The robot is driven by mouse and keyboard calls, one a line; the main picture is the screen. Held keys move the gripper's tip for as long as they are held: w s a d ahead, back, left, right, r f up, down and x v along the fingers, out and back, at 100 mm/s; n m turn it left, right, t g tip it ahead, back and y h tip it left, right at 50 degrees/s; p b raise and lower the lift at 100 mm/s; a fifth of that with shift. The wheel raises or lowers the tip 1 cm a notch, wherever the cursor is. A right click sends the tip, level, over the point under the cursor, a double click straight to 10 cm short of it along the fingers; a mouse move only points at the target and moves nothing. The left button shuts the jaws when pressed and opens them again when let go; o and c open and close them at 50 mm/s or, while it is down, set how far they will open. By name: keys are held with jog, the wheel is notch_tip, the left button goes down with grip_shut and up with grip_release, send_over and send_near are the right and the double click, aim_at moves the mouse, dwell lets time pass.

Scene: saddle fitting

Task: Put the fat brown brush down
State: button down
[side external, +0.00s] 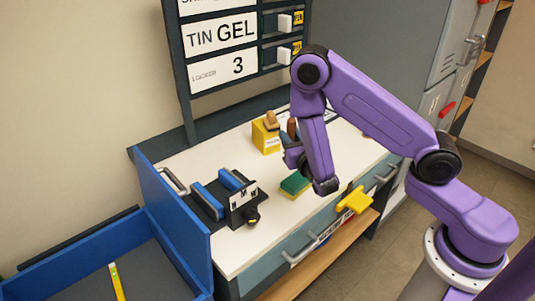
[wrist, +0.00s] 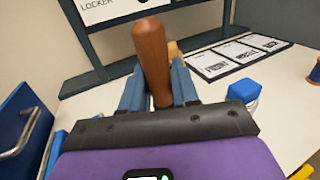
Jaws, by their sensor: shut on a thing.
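The fat brown brush shows as a thick brown handle (wrist: 151,55) standing up between the two blue fingers of my gripper (wrist: 158,88) in the wrist view. My gripper is shut on it. In the side view the brown handle (side external: 292,127) shows as a small piece beside my purple wrist, with my gripper (side external: 290,150) above the white worktop. The lower end of the brush is hidden by my gripper in both views, so I cannot tell whether it touches the worktop.
A yellow box (side external: 266,139) with a tan wooden piece on top stands just left of my gripper. A green and yellow sponge (side external: 296,185) lies nearer the front edge. A vise with blue jaws (side external: 230,196) stands left. White cards (wrist: 222,64) lie at the back.

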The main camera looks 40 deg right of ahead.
jog(key=shift+w+f, duration=1.6)
jog(key=shift+f, duration=0.25)
jog(key=shift+w+f, duration=1.6)
jog(key=shift+f, duration=0.2)
jog(key=shift+w+f, duration=1.6)
jog(key=shift+f, duration=0.25)
jog(key=shift+f, duration=0.35)
